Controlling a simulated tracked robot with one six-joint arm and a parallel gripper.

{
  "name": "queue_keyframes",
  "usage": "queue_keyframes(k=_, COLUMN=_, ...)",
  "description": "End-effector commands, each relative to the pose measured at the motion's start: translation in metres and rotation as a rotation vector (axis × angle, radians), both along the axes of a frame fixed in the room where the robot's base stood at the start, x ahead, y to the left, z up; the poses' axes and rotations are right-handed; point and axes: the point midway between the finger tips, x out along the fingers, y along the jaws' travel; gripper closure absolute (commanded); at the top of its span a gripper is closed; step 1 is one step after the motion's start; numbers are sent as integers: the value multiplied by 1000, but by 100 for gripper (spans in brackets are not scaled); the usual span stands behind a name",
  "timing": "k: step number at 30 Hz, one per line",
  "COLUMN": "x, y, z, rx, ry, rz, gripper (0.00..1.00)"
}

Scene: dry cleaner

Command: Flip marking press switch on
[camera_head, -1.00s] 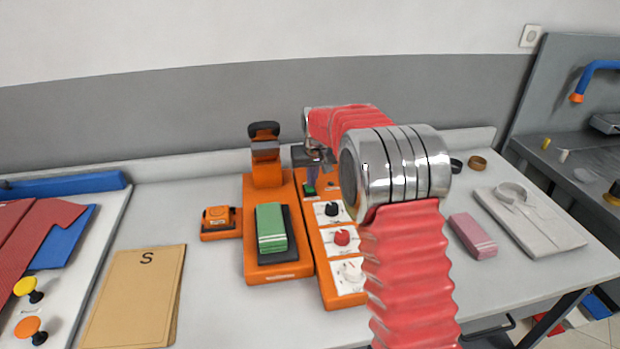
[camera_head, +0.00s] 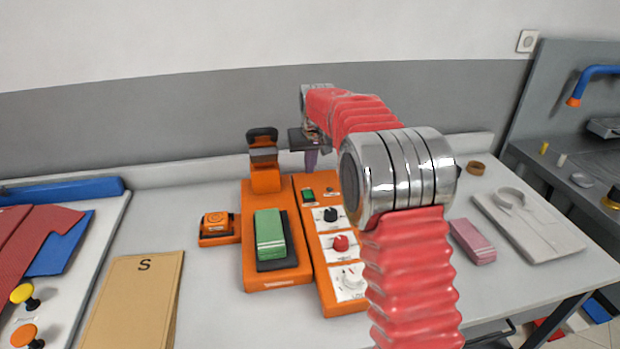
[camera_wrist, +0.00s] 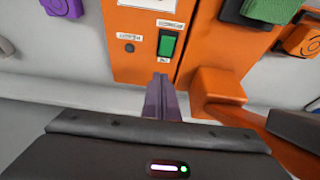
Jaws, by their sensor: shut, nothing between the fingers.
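The marking press (camera_head: 264,180) is orange, with a black-topped head at the back and a folded green cloth (camera_head: 270,234) on its dark pad. Beside it on the right stands an orange control box (camera_head: 333,298) with three knobs. A green rocker switch (camera_head: 308,194) sits at the box's back end; it also shows in the wrist view (camera_wrist: 167,44). I cannot tell which way it is tipped. My gripper (camera_head: 311,165) is shut and empty. Its purple-grey fingers (camera_wrist: 160,80) point at the box's end, just short of the switch in the wrist view, with no contact visible.
A small orange button unit (camera_head: 217,227) stands left of the press. A brown folder (camera_head: 135,300) marked S lies further left. A pink folded cloth (camera_head: 472,240) and a folded shirt (camera_head: 535,225) lie to the right. The wall is close behind the table.

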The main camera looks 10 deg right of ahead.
Motion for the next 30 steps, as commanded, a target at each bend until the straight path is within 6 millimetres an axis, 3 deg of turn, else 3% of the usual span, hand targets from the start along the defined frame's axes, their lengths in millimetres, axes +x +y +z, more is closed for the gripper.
queue_keyframes(k=6, x=1, y=0, z=40, rx=0, ry=-3, rz=0, gripper=100)
queue_keyframes(k=13, x=2, y=0, z=68, rx=0, ry=-1, rz=0, gripper=100)
queue_keyframes(k=28, x=3, y=0, z=73, rx=0, ry=-9, rz=0, gripper=100)
queue_keyframes(k=30, x=1, y=0, z=64, rx=0, ry=2, rz=0, gripper=100)
